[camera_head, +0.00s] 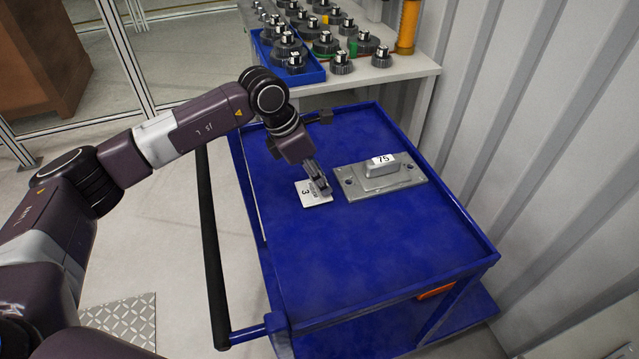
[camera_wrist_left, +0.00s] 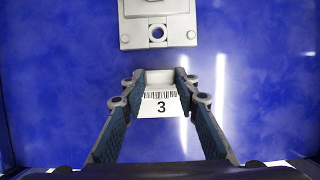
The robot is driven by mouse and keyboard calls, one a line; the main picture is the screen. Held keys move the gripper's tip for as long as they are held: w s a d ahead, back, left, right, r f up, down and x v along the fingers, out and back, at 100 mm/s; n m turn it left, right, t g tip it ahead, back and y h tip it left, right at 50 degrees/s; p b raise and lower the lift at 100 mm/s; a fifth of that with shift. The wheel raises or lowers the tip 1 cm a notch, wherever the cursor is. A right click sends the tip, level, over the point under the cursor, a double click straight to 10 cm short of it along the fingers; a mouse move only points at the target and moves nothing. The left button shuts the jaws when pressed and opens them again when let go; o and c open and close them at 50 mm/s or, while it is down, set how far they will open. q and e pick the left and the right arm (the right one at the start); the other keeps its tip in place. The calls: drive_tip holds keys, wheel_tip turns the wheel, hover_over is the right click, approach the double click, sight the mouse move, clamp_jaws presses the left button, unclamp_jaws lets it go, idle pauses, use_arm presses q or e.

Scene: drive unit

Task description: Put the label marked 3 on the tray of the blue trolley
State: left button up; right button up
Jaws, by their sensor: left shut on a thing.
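The label marked 3 (camera_head: 314,195) is a small white card with a barcode. It is at the blue tray of the trolley (camera_head: 330,250), left of a grey metal plate. My left gripper (camera_head: 318,181) is shut on the label, which shows between the two fingers in the left wrist view (camera_wrist_left: 161,104). The label is low over the tray; I cannot tell whether it touches the tray surface. My right gripper is not in view.
A grey metal plate (camera_head: 405,182) with a raised block marked 75 lies on the tray. A white table (camera_head: 412,72) behind holds a blue bin (camera_head: 312,75) and several gears. A corrugated wall (camera_head: 560,150) stands at the right. The tray's front is clear.

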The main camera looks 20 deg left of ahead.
sight(301, 194)
use_arm(q)
drive_tip(key=shift+f, duration=0.15)
drive_tip(key=shift+f, duration=0.1)
drive_tip(key=o, duration=1.2)
drive_tip(key=shift+r+p, duration=0.3)
drive_tip(key=shift+r, duration=0.05)
drive_tip(key=p+v, duration=0.5)
drive_tip(key=v, duration=0.6)
drive_tip(key=shift+s+a+r+p, duration=0.15)
drive_tip(key=shift+s+r+p, duration=0.1)
drive_tip(key=shift+p, duration=0.1)
